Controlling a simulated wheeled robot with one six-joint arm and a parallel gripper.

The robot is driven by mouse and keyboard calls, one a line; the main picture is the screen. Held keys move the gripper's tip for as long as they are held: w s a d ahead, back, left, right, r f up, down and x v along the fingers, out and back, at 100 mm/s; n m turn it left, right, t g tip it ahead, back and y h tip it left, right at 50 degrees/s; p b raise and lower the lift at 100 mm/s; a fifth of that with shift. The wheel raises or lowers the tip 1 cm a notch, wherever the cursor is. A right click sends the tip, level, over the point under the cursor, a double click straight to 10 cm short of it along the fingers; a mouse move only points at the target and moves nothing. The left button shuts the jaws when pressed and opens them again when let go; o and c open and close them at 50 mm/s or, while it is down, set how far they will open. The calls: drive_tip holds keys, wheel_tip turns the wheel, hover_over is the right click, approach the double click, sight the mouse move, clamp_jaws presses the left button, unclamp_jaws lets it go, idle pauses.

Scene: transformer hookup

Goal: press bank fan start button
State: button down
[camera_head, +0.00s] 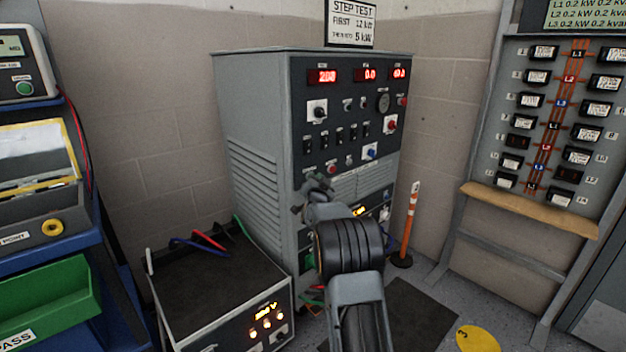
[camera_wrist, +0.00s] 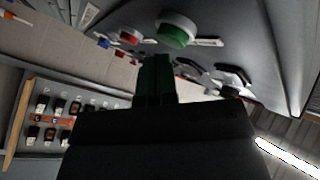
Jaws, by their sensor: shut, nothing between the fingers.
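The grey load bank cabinet (camera_head: 262,125) stands against the wall, with displays, switches and knobs on its dark front panel. My gripper (camera_head: 319,181) is in front of the lower part of this panel and hides some of it. In the wrist view, a large green button (camera_wrist: 176,36) with a pale rim shows just beyond my gripper (camera_wrist: 157,60). Its fingers are together and empty. The tips point towards the panel close to the green button; I cannot tell if they touch it. A red button (camera_wrist: 129,37) is beside the green one. Their labels are unreadable. The head view also shows a red button (camera_head: 331,169).
A low box (camera_head: 215,285) with cables and lit displays stands at front left. A blue cart (camera_head: 70,235) with a green bin (camera_head: 50,295) is further left. An orange-white post (camera_head: 410,220) and a breaker panel (camera_head: 520,130) stand right. A dark mat (camera_head: 420,310) lies on the floor.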

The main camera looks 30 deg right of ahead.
drive_tip(key=shift+w, duration=0.3)
drive_tip(key=shift+s+f, duration=0.1)
drive_tip(key=shift+s, duration=0.05)
idle(0.4)
drive_tip(key=shift+s+d+b, duration=0.1)
drive_tip(key=shift+s+b, duration=0.6)
drive_tip(key=shift+b, duration=0.15)
drive_tip(key=shift+s, duration=0.1)
drive_tip(key=shift+s+d+b, duration=0.2)
drive_tip(key=shift+s+b, duration=0.6)
drive_tip(key=shift+s, duration=0.15)
drive_tip(key=shift+s+d+b, duration=0.15)
drive_tip(key=shift+s+b, duration=0.6)
drive_tip(key=shift+s, duration=0.2)
drive_tip(key=shift+s+d+b, duration=0.2)
drive_tip(key=shift+s+b, duration=0.6)
drive_tip(key=shift+s, duration=0.15)
